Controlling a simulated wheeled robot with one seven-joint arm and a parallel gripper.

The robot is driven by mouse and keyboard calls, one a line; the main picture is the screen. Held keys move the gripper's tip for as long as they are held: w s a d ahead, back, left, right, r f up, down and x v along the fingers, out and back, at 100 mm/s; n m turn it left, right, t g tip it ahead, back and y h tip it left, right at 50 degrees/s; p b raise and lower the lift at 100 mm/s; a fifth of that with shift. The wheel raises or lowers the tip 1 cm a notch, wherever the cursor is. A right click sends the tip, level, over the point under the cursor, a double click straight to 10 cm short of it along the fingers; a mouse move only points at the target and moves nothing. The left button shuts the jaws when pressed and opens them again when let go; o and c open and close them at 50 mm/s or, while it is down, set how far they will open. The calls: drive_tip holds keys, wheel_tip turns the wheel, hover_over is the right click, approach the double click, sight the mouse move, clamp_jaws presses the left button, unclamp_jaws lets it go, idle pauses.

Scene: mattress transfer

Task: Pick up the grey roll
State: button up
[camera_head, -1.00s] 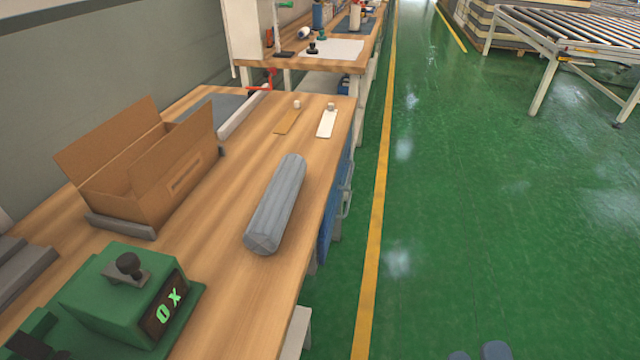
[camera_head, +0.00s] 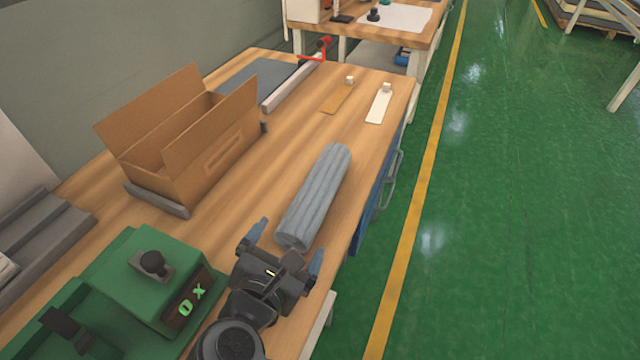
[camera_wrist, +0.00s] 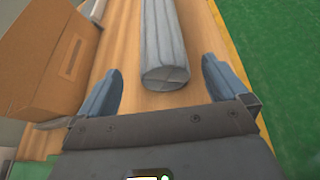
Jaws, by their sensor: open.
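The grey roll (camera_head: 316,196) lies lengthwise on the wooden workbench (camera_head: 240,190), near its right edge. In the wrist view the roll (camera_wrist: 165,40) shows its near round end between and just ahead of the two fingers. My gripper (camera_head: 287,242) is open and empty at the near end of the roll, with one blue-grey fingertip on each side. In the wrist view my gripper (camera_wrist: 163,88) has its fingers spread wider than the roll. I cannot tell its exact height above the bench.
An open cardboard box (camera_head: 190,140) stands left of the roll. A green device (camera_head: 150,280) with a lit display is at the near left. Two flat tags, brown (camera_head: 337,98) and white (camera_head: 379,106), lie beyond the roll. Green floor (camera_head: 520,200) is at right.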

sight(300, 223)
drive_tip(key=x, duration=0.3)
drive_tip(key=p+x, duration=0.1)
drive_tip(key=x, duration=0.3)
drive_tip(key=shift+w+d+f, duration=0.15)
drive_tip(key=shift+d+f, duration=0.05)
drive_tip(key=shift+f, duration=0.1)
drive_tip(key=c, duration=1.2)
drive_tip(key=shift+c, duration=0.4)
drive_tip(key=shift+r, duration=0.15)
